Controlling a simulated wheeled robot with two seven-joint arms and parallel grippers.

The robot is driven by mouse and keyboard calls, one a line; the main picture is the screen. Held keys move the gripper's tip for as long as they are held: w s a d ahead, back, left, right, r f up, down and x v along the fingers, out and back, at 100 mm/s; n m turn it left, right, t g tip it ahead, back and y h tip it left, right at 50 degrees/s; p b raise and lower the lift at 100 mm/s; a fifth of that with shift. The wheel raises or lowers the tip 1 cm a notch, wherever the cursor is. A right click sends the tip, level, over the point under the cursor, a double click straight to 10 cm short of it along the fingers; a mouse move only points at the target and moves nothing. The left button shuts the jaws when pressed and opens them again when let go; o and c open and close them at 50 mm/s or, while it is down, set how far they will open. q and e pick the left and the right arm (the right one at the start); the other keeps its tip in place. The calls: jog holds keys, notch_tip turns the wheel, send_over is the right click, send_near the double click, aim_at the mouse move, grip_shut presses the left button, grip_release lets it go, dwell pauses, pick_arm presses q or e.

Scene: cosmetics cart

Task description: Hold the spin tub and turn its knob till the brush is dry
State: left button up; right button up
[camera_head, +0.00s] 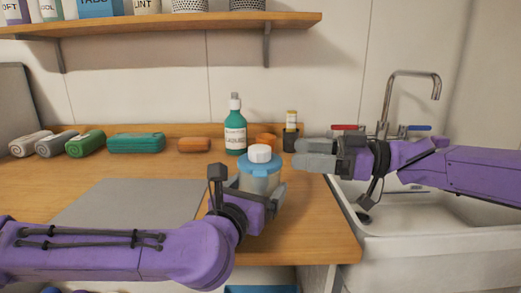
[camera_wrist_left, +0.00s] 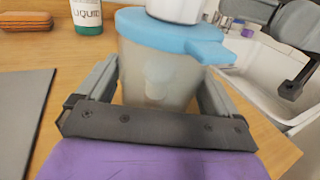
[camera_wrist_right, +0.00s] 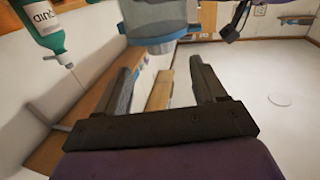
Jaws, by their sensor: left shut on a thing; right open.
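The spin tub (camera_head: 258,180) stands on the wooden counter near the sink, with a translucent body, a blue lid (camera_head: 261,165) and a white knob (camera_head: 260,153) on top. My left gripper (camera_wrist_left: 158,95) is shut around the tub's body, one finger on each side. A pale blurred shape shows through the tub wall in the left wrist view; I cannot tell whether it is the brush. My right gripper (camera_head: 312,155) is open and empty, to the right of the knob at about its height. The tub also shows at the top of the right wrist view (camera_wrist_right: 155,20).
Rolled towels (camera_head: 86,143) lie along the wall. A grey mat (camera_head: 130,203) covers the counter at left. The sink (camera_head: 420,215) and tap are at right.

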aim_at(259, 147)
jog(key=x, duration=0.9)
jog(key=shift+a, duration=0.25)
jog(key=c, duration=1)
